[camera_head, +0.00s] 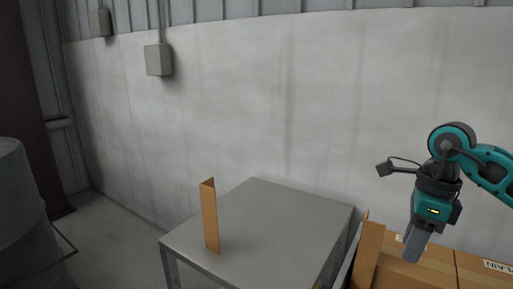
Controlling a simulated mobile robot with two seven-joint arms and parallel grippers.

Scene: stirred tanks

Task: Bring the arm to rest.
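My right gripper (414,246) comes in from the right on a teal and black arm. It points down over the cardboard boxes at the lower right. Its grey fingers look close together, but from this angle I cannot tell whether they are open or shut. I see nothing clearly held in it. My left gripper is not in view.
A grey metal table (267,219) stands in the middle, with an upright brown angle piece (210,217) at its left side. Cardboard boxes (433,268) lie right of it. A grey drum (22,215) is at the left. A pale wall (270,100) closes the back.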

